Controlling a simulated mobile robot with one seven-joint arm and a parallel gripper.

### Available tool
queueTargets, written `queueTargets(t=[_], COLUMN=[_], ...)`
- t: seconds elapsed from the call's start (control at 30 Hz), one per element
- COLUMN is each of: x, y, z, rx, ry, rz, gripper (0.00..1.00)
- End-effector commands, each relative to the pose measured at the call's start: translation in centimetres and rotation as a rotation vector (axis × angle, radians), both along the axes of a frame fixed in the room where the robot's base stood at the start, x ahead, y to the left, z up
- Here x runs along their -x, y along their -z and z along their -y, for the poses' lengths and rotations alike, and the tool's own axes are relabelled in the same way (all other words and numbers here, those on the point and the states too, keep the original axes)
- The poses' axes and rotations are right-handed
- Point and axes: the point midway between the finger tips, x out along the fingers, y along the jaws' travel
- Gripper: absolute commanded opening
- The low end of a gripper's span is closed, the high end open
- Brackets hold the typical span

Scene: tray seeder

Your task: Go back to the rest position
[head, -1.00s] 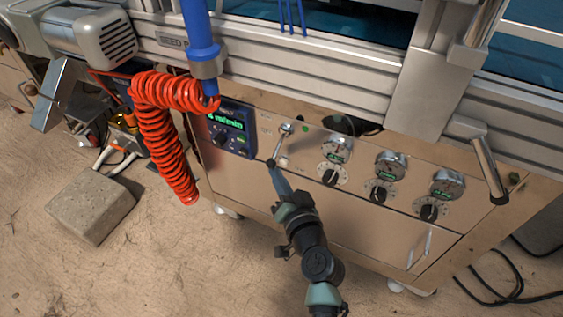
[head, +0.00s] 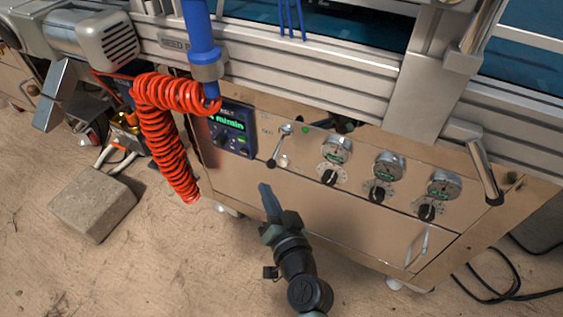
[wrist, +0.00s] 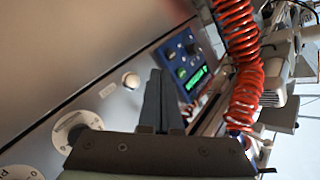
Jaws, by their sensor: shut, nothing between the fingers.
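My gripper (head: 264,188) is in front of the seeder's cabinet panel in the head view, below the lever (head: 279,148) and the blue display unit (head: 231,128). Its fingers are together and hold nothing. A gap shows between the fingertips and the lever's black knob. In the wrist view the closed fingers (wrist: 160,100) point up across the panel, with the display unit (wrist: 187,62) just behind and to their right. A dial (wrist: 77,132) shows at lower left there.
A red coiled hose (head: 166,140) hangs left of the panel. Gauges with knobs (head: 388,165) line its right side. A metal rail (head: 300,75) runs above. A concrete block (head: 93,204) lies on the floor at left. Black cables (head: 505,290) lie at lower right. The floor in front is open.

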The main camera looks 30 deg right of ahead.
Motion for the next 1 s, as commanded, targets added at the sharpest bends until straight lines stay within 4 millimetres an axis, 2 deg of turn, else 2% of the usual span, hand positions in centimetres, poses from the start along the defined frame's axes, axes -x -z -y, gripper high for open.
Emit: queueTargets(t=[0.53, 0.63, 0.67, 0.77, 0.87, 0.9, 1.0], x=[0.0, -0.7, -1.1, -3.1, -5.0, -5.5, -5.8], y=[0.0, -1.2, -1.9, -5.8, -11.6, -14.2, -19.4], z=[0.0, -0.8, -1.3, -4.1, -8.4, -10.1, -13.0], rx=[0.0, 0.022, 0.037, 0.12, 0.26, 0.322, 0.454], ry=[0.0, -0.028, -0.046, -0.136, -0.249, -0.283, -0.317], rz=[0.0, 0.008, 0.014, 0.034, 0.051, 0.054, 0.05], gripper=[0.0, 0.0, 0.0, 0.0, 0.0, 0.0, 0.0])
